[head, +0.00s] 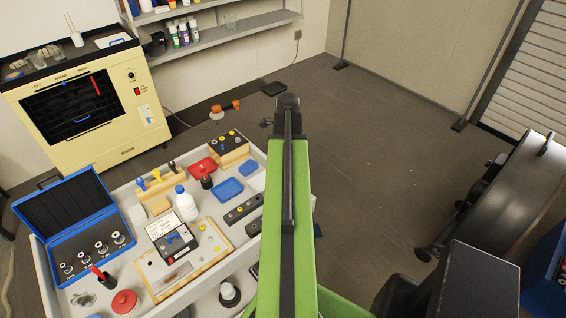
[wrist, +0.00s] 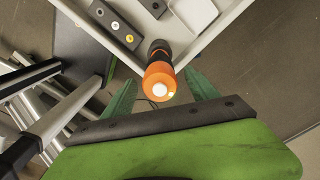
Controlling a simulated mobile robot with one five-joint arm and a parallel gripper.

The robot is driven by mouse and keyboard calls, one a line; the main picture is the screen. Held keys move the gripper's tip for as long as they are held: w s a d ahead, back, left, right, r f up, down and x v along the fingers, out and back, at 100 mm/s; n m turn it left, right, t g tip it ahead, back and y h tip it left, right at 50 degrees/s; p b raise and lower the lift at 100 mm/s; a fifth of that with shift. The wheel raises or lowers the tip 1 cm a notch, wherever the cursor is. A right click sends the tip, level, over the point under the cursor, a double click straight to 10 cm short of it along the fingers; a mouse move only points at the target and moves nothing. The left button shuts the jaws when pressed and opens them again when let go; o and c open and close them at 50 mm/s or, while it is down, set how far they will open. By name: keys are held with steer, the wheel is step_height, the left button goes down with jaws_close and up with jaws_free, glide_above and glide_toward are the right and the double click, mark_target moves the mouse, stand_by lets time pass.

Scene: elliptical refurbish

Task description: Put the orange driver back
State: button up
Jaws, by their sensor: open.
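In the head view an orange and black tool (head: 225,107) lies on the floor beyond the cart, beside the cream cabinet. In the wrist view an orange, round-ended thing (wrist: 158,72) with a black collar and a pale spot on its end shows between the spread green fingers of my gripper (wrist: 160,92). It overlaps the cart corner in the picture. I cannot tell whether these are the same tool, or whether the fingers touch it. My gripper is open. In the head view its dark end (head: 288,103) points away, and the fingers are mostly hidden.
The cart (head: 127,172) holds a blue case (head: 62,205), a white bottle (head: 185,203), a wooden board (head: 213,243), a blue tray (head: 228,189) and a dark bar with knobs (head: 243,210). A big dark drum (head: 500,200) stands at right. Floor (head: 380,150) between is clear.

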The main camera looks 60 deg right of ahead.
step_height(320, 180, up, 17)
steer(key=p, duration=1.7)
steer(key=shift+r, duration=0.2)
